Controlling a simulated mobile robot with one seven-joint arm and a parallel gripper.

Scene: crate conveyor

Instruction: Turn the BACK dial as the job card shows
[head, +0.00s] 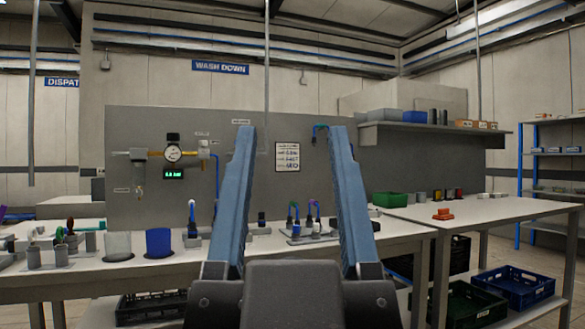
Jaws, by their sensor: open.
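My gripper (291,130) is in the middle of the head view, seen from behind. Its two blue fingers point up and stand wide apart, with nothing between them. A white job card (287,157) hangs on the grey panel and shows between the fingers; its print is too small to read. A round pressure gauge (173,153) with a black block above it is on the panel at left, apart from my gripper. A green-lit display (174,174) is below it. I cannot tell which part is the BACK dial; the fingers hide part of the panel and bench.
A long white bench (190,262) runs below the panel (400,160), with cups, a blue container (159,242) and small fittings on it. At right, a white table (480,208) holds a green bin (390,200) and orange pieces (443,214).

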